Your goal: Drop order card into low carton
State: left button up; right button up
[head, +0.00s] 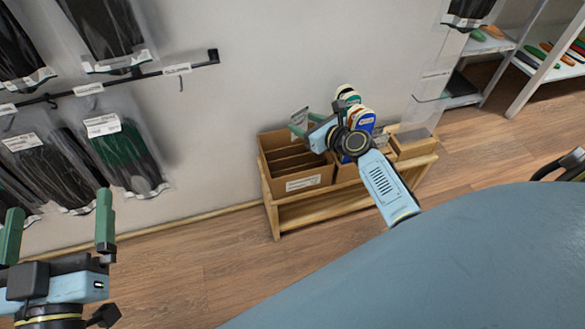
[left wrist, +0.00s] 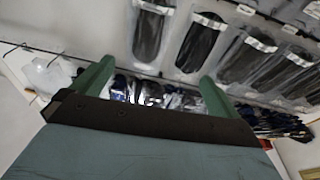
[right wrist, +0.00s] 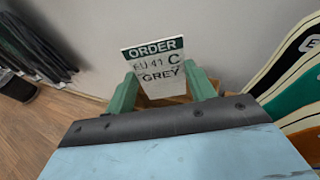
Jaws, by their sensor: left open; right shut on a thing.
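The order card (right wrist: 155,65) is white with a dark green header and reads ORDER, EU 41 C, GREY. My right gripper (right wrist: 163,90) is shut on its lower part. In the head view the card (head: 299,122) shows small at the tip of my right gripper (head: 312,130), above a low brown carton (head: 300,183). The carton is open at the top, has dividers inside and a white label on its front. My left gripper (head: 55,222) is open and empty at the lower left; its two green fingers also show in the left wrist view (left wrist: 148,85).
The carton stands on a low wooden bench (head: 320,205) against the wall. Coloured insoles (head: 360,118) stand right beside my right gripper. Bagged insoles (head: 125,150) hang from rails at the left. Open wooden floor (head: 200,260) lies before the bench.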

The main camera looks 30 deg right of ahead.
pick_arm(q)
jog(key=s+r+t+h+b, duration=0.2)
jog(key=s+r+t+b, duration=0.1)
jog(key=r+t, duration=0.4)
jog(key=shift+s+a+t+b, duration=0.25)
jog(key=shift+s+t+b, duration=0.15)
jog(key=shift+s, duration=0.35)
pick_arm(e)
jog(key=shift+f, duration=1.75)
jog(key=o, duration=1)
jog(key=shift+s, duration=0.1)
